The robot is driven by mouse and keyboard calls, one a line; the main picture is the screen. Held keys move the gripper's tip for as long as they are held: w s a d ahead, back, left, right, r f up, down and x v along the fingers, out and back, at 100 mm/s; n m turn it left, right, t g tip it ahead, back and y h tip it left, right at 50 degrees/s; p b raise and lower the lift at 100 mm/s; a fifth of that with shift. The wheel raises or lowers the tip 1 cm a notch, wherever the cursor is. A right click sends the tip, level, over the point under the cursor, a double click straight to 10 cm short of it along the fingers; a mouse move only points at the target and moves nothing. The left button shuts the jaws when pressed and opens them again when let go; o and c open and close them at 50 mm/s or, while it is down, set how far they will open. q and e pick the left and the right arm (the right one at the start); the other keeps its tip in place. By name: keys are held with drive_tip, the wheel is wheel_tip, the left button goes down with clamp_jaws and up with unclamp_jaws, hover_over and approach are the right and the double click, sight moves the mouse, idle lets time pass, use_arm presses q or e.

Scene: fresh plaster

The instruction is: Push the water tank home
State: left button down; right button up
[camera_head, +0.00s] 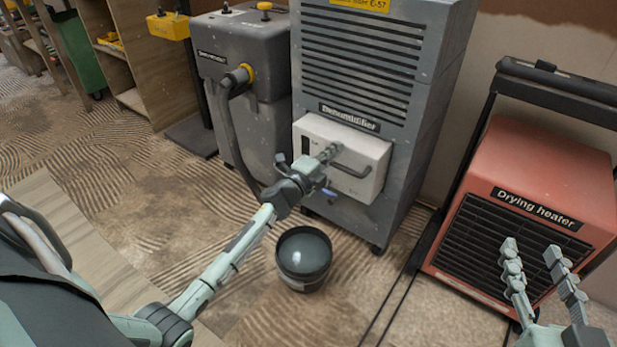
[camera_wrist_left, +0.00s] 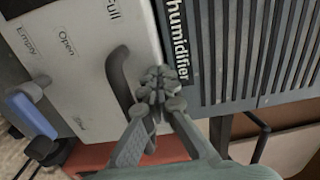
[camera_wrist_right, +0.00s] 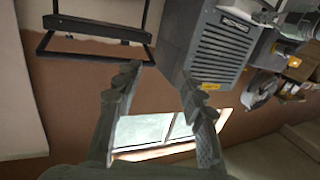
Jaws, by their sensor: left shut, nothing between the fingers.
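The white water tank (camera_head: 370,152) sits in the lower front of the grey dehumidifier (camera_head: 360,55) and stands out from its face. A dark handle (camera_head: 352,171) is on its front. In the left wrist view the tank (camera_wrist_left: 90,65) bears the words Full, Empty and Open, with a blue lever (camera_wrist_left: 32,114) by its edge. My left gripper (camera_head: 331,152) is shut and empty at the tank's front, close beside the handle; I cannot tell whether it touches. My right gripper (camera_head: 530,250) is open and empty, in front of the drying heater.
A dark bucket (camera_head: 303,257) stands on the floor below the tank, near my left arm. A grey machine with a hose (camera_head: 235,125) stands to the left. The red drying heater (camera_head: 545,170) with its black frame stands to the right.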

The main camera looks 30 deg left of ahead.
use_arm(q)
drive_tip(key=w+b, duration=0.1)
drive_tip(key=w, duration=0.2)
drive_tip(key=shift+w+d, duration=0.15)
drive_tip(key=shift+w, duration=0.25)
use_arm(e)
wheel_tip(320, 180, up, 6)
drive_tip(key=a+t+y, duration=0.1)
drive_tip(key=a+t, duration=0.1)
drive_tip(key=t, duration=0.1)
drive_tip(key=shift+s+y, duration=0.35)
drive_tip(key=shift+y, duration=0.05)
drive_tip(key=shift+a, duration=0.1)
